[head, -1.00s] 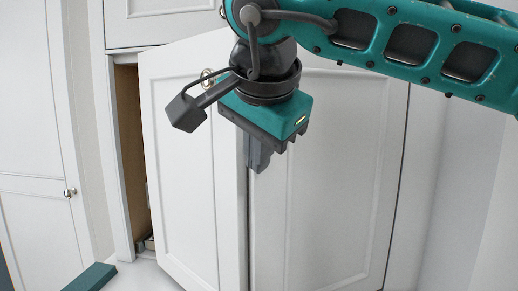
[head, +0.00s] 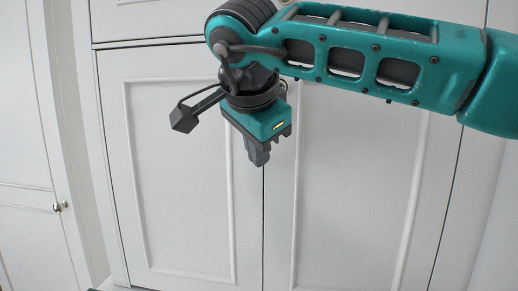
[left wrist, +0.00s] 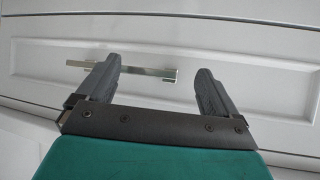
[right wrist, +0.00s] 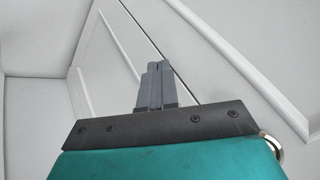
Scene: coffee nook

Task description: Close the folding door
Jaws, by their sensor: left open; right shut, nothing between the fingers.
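The white folding door has a left panel (head: 180,190) and a right panel (head: 340,190), which lie flat in line in the head view, with a thin dark seam between them. No opening shows at the left edge. My right gripper (head: 259,160) is shut and empty, in front of the seam between the panels. In the right wrist view, the shut fingers (right wrist: 157,68) point at the door near the seam, and part of a round metal knob (right wrist: 272,147) shows beside the gripper. Whether the fingers touch the door is unclear. My left gripper (left wrist: 155,70) is open and empty.
In the left wrist view, a white drawer front (left wrist: 240,90) with a metal bar handle (left wrist: 148,70) lies ahead of the left fingers. At left in the head view stands another white door (head: 22,150) with a round knob (head: 60,207).

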